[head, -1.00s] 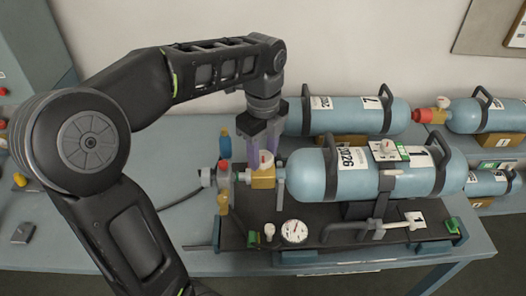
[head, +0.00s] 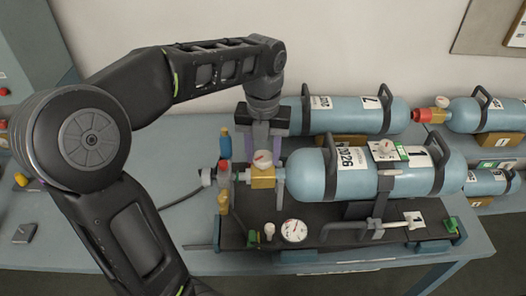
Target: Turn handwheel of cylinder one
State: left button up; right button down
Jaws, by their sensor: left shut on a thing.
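Cylinder one (head: 320,182), pale blue with a "1" label and dark handles, lies on its side on a dark stand (head: 345,212). At its left end is a brass valve block (head: 262,182) with a small white and red handwheel (head: 263,158) on top. My left gripper (head: 264,150) points down from above, its purple-grey fingers on either side of the handwheel and shut on it. The fingers partly hide the far side of the valve. My right gripper is out of view.
A second blue cylinder (head: 345,115) lies behind, with more cylinders (head: 475,113) on the right. A round gauge (head: 293,231) and a pipe with a lever (head: 375,228) sit at the stand's front. Red and blue fittings (head: 225,160) stand just left of the valve.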

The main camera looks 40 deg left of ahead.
pick_arm(q)
jog(key=m, duration=0.3)
jog(key=shift+m, duration=0.3)
dwell(0.4)
jog(key=o, duration=1.4)
